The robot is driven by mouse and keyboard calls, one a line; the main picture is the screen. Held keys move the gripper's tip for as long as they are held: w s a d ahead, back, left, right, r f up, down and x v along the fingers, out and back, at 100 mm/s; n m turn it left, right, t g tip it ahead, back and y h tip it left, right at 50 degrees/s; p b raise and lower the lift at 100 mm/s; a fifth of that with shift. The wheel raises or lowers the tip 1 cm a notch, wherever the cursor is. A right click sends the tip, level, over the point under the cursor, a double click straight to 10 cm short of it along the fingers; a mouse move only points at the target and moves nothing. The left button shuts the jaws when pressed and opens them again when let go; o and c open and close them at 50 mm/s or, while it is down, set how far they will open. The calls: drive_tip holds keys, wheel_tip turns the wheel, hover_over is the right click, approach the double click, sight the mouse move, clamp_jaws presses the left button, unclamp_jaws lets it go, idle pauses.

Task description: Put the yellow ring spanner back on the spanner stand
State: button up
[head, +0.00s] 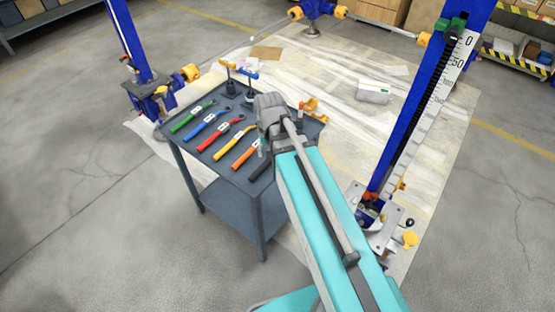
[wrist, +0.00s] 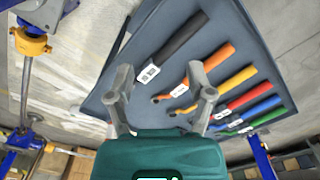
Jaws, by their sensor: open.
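The yellow spanner (head: 233,143) lies flat on the dark table in a row of coloured spanners, between the red and orange ones. In the wrist view the yellow spanner (wrist: 226,86) lies to the right of my gripper (wrist: 160,76), its near end partly behind the right finger. My gripper is open and empty over the table. In the head view my wrist hides the gripper. Two small dark posts (head: 230,86) stand at the table's far end, with yellow-orange and blue pieces at their tops; I cannot tell clearly which is the spanner stand.
The orange (head: 247,153), red (head: 228,134), blue (head: 209,126), green (head: 193,117) and black (wrist: 174,46) spanners lie beside the yellow one. An orange-yellow piece (head: 312,106) sits at the table's right corner. Tall blue screw jacks (head: 425,95) stand around the table (head: 228,188).

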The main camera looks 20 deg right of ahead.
drive_tip(key=s, duration=0.1)
drive_tip(key=s+d+n, duration=0.1)
drive_tip(key=s+n, duration=0.1)
drive_tip(key=s, duration=0.1)
drive_tip(key=shift+d, duration=0.25)
